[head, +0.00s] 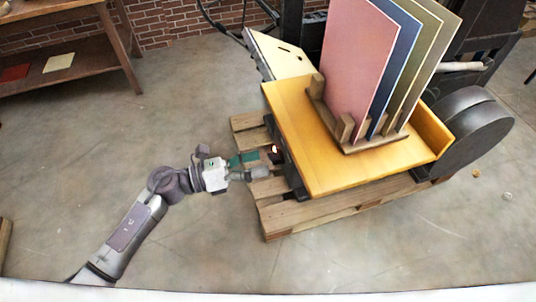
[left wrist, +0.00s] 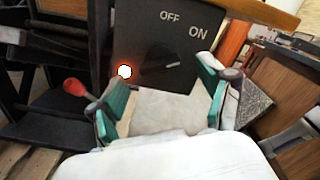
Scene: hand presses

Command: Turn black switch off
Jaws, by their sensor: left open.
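The black switch (left wrist: 157,70) is a dark knob on a black panel (left wrist: 150,30) in the left wrist view. Its pale pointer mark lies on its right side, slanting slightly up to the right, nearer the ON label than OFF. A lit lamp (left wrist: 124,71) glows left of the switch and shows in the head view (head: 274,150). My left gripper (left wrist: 162,90) is open, its green-padded fingers on either side of the switch's lower area; contact cannot be told. In the head view my left gripper (head: 260,164) points at the panel's side of the machine. My right gripper is out of view.
The machine's yellow table (head: 300,130) carries a wooden rack with several coloured boards (head: 355,60). It stands on a wooden pallet (head: 310,217). A red knob (left wrist: 75,87) sits left of the gripper. Floor in front is clear.

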